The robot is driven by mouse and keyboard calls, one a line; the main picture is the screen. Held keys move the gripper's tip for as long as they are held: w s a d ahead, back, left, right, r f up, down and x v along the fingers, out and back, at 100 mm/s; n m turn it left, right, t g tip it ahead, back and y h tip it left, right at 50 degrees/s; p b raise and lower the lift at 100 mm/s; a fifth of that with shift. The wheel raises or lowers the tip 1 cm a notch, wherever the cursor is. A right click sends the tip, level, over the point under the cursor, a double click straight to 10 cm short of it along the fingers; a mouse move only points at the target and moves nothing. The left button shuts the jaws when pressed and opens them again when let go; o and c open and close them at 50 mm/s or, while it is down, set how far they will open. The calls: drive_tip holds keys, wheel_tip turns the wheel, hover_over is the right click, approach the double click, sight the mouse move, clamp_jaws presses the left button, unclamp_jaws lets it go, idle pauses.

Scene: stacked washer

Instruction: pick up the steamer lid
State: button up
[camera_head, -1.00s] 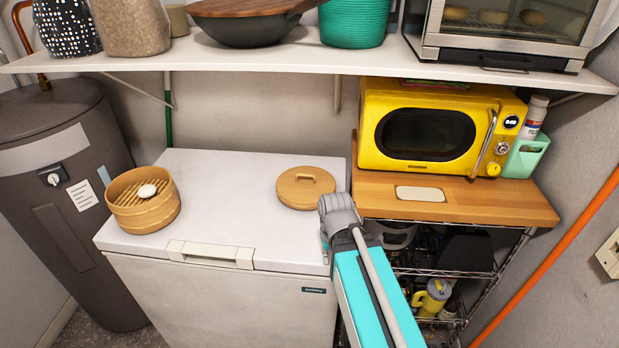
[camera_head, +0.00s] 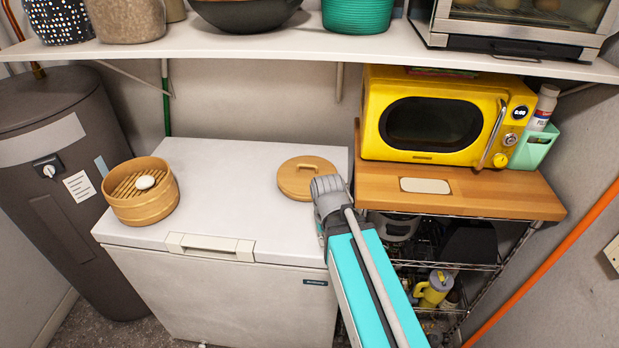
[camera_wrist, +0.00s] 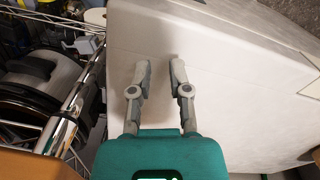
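The steamer lid (camera_head: 292,184), a round tan disc with a raised handle (camera_head: 308,168), lies flat on the white chest freezer (camera_head: 228,205) near its back right. The lid is not in the wrist view.
A yellow microwave (camera_head: 420,120) stands on a wooden-topped wire rack (camera_head: 480,192) right of the freezer. A white shelf (camera_head: 270,50) with pots and an oven runs above. A grey tank (camera_head: 62,230) is at left. The freezer's middle is clear.

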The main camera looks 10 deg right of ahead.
sight(294, 177)
drive_tip(key=w+n+h, duration=0.1)
drive_tip(key=w, duration=0.2)
drive_tip(key=w+a+n+h, duration=0.1)
drive_tip(key=w, duration=0.2)
drive_tip(key=w+n+h+b, duration=0.1)
drive_tip(key=w+h, duration=0.1)
drive_tip(key=w, duration=0.1)
drive_tip(key=shift+w+a+r, duration=0.2)
drive_tip(key=shift+a+r, duration=0.05)
drive_tip(key=shift+a, duration=0.05)
drive_tip(key=w+h, duration=0.1)
drive_tip(key=w+a+r+n+h, duration=0.1)
drive_tip(key=w, duration=0.1)
drive_tip(key=w+a+t+h, duration=0.1)
drive_tip(key=w, duration=0.1)
drive_tip(key=shift+w+r+n+b, duration=0.15)
drive_tip(key=shift+r+n+b, duration=0.15)
drive_tip(key=shift+n, duration=0.1)
drive_tip(key=w+a+r+n+t+h+b, duration=0.1)
drive_tip(key=w+a+r+n+t+h, duration=0.2)
drive_tip(key=w+a, duration=0.6)
wheel_tip(294, 177, up, 4)
drive_tip(key=shift+w+f+n+h, duration=0.3)
drive_tip(key=shift+w+h, duration=0.2)
drive_tip(key=shift+h, duration=0.7)
drive_tip(key=shift+d, duration=0.1)
